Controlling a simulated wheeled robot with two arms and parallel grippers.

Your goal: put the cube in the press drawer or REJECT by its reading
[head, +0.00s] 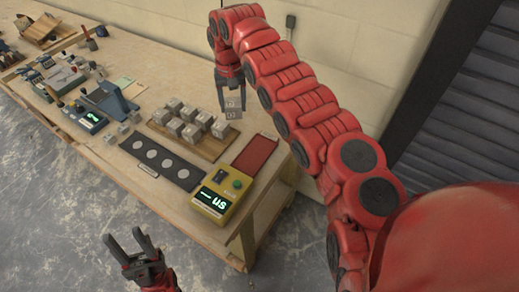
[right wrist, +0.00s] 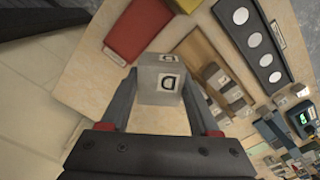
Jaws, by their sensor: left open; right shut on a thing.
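My right gripper (head: 231,84) is shut on a grey cube (head: 233,107), held up near the wall, behind the wooden board. In the right wrist view the cube (right wrist: 160,78) sits between the fingers, with a dark "D" on one face and another letter above it. A yellow meter (head: 214,201) with a green button shows a lit green display at the table's front corner; it seems to read "us". My left gripper (head: 135,249) is open and empty, low over the floor in front of the table. I cannot make out a press drawer or a REJECT label.
Several grey cubes (head: 192,124) stand on a wooden board (head: 208,153). A red tray (head: 254,154) lies empty to its right. A dark panel (head: 184,172) with several pale discs lies in front. Blue equipment (head: 112,98) and a lit display (head: 92,120) stand further left.

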